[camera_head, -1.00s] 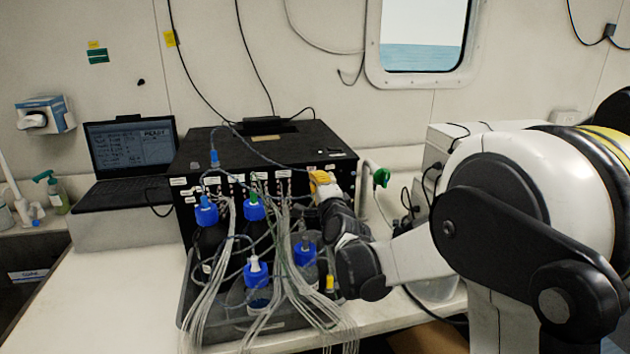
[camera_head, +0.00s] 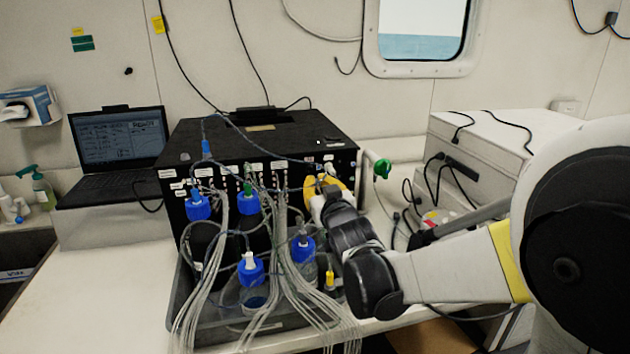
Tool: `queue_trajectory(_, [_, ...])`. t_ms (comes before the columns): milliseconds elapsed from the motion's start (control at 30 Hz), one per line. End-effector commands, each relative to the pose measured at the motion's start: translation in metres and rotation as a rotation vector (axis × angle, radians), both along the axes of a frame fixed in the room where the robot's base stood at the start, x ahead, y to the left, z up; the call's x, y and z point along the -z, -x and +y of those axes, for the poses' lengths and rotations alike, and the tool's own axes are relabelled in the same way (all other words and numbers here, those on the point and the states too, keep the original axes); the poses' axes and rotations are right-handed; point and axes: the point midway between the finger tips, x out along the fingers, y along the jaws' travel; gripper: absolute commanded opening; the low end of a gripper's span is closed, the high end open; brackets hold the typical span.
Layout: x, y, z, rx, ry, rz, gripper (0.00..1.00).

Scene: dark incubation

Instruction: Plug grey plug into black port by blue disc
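My gripper (camera_head: 322,182), with yellow parts, is at the right end of the front panel of the black box (camera_head: 262,140). Its fingertips are small and turned away, so I cannot tell whether they are open or shut. A thin blue-grey cable (camera_head: 238,128) arches over the box's front edge and runs down towards my gripper. The grey plug cannot be made out; my gripper may be hiding it. The black port and the blue disc cannot be told apart among the small fittings and white labels (camera_head: 279,165) on the panel.
Blue-capped bottles (camera_head: 251,268) stand in a dark tray (camera_head: 185,310) before the box, with bundles of clear tubing hanging over its front. A green round-headed fitting (camera_head: 383,168) is right of my gripper. A laptop (camera_head: 118,150) stands left, a white case (camera_head: 480,150) right.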

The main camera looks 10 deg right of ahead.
Motion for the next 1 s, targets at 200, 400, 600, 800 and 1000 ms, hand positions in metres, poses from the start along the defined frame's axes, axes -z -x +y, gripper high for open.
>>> queue_trajectory(200, [0.000,0.000,0.000,0.000,-0.003,0.000,0.00])
queue_trajectory(400, [0.000,-0.006,0.000,0.000,-0.005,0.000,0.00])
queue_trajectory(600, [0.000,-0.022,0.000,0.000,-0.007,0.000,0.00])
queue_trajectory(800, [0.000,-0.041,0.000,0.000,-0.006,0.000,0.00])
queue_trajectory(1000, [0.000,-0.054,0.001,0.000,-0.006,0.000,0.00])
